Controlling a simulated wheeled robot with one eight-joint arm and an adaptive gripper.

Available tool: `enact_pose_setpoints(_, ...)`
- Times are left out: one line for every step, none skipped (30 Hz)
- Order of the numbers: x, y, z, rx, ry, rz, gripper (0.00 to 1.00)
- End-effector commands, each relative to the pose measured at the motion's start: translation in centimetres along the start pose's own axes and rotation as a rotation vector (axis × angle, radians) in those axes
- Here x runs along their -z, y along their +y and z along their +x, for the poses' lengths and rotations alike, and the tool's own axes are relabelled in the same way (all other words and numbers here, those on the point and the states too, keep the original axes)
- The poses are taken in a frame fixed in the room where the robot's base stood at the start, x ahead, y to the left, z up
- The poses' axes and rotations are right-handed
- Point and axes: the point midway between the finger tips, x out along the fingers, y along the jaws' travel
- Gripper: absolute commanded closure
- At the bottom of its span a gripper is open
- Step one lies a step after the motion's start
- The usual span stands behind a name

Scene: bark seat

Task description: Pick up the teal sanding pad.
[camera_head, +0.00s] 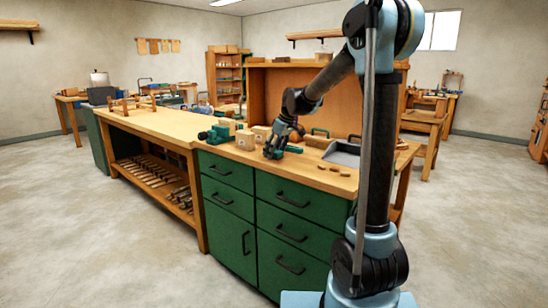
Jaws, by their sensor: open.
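My gripper (272,153) is low over the front of the wooden workbench top (225,150), pointing down. It is open. A small teal piece (294,149) that looks like the sanding pad lies on the bench just right of my gripper. It is too small to tell whether they touch. Part of it may be hidden behind the gripper.
A teal vise-like tool (215,134) and pale wooden blocks (246,139) stand left of my gripper. A grey tray (345,153) and small brown pieces (333,168) lie to the right. Green drawers (280,220) are below. The long bench top at left is mostly clear.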

Motion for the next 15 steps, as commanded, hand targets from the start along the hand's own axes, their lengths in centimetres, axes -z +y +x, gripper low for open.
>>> enact_pose_setpoints(0.0,0.0,0.01,0.0,0.0,0.0,0.35)
enact_pose_setpoints(-0.01,0.0,0.0,0.0,0.0,0.0,0.35)
enact_pose_setpoints(-0.01,0.01,-0.01,0.0,0.0,0.0,0.35)
enact_pose_setpoints(-0.01,0.01,-0.02,0.0,0.0,0.0,0.35)
enact_pose_setpoints(-0.02,0.02,-0.02,0.0,0.0,0.0,0.37)
enact_pose_setpoints(-0.03,0.03,-0.02,0.0,0.0,0.0,0.46)
enact_pose_setpoints(-0.03,0.04,-0.03,0.0,0.0,0.001,0.53)
enact_pose_setpoints(-0.04,0.05,-0.03,0.0,0.0,0.001,0.6)
enact_pose_setpoints(-0.04,0.06,-0.04,0.0,0.0,0.001,0.69)
enact_pose_setpoints(-0.05,0.07,-0.05,0.0,0.0,0.001,0.76)
enact_pose_setpoints(-0.1,0.13,-0.07,0.0,0.0,0.002,0.83)
enact_pose_setpoints(-0.12,0.15,-0.08,0.0,0.0,0.002,0.84)
enact_pose_setpoints(-0.12,0.15,-0.08,-0.001,0.0,0.002,0.84)
enact_pose_setpoints(-0.12,0.15,-0.09,-0.001,0.0,0.002,0.84)
enact_pose_setpoints(-0.12,0.15,-0.09,-0.001,0.0,0.002,0.84)
